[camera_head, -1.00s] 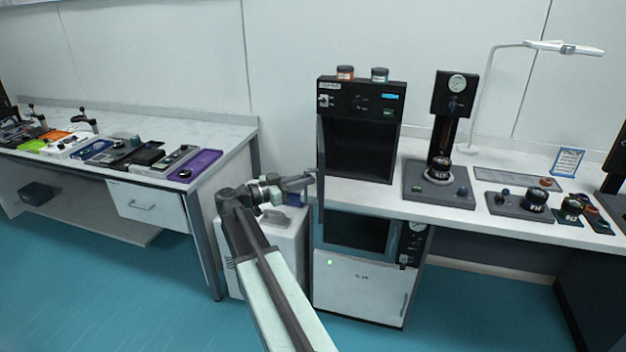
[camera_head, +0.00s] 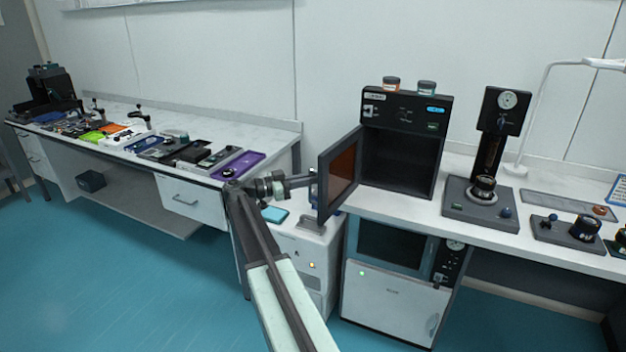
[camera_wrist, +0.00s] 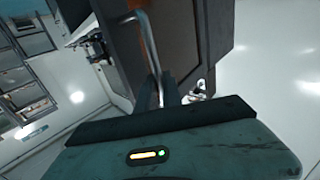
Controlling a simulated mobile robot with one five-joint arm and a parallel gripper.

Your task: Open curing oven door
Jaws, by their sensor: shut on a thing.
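The curing oven (camera_head: 405,150) is a black box on the right-hand bench, with its dark cavity facing me. Its door (camera_head: 341,172), with an amber window, stands swung out to the left of the cavity. My gripper (camera_head: 314,181) is at the door's outer edge. In the wrist view the bent metal door handle (camera_wrist: 147,42) runs down to my gripper (camera_wrist: 160,92), which is shut on it. The door (camera_wrist: 185,40) fills the upper middle of that view. The fingertips are partly hidden in the head view.
Two small jars (camera_head: 427,87) sit on top of the oven. A white cabinet (camera_head: 305,250) stands below my gripper, between the benches. A press with a gauge (camera_head: 490,150) stands right of the oven. The left bench (camera_head: 110,165) carries several tools and trays.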

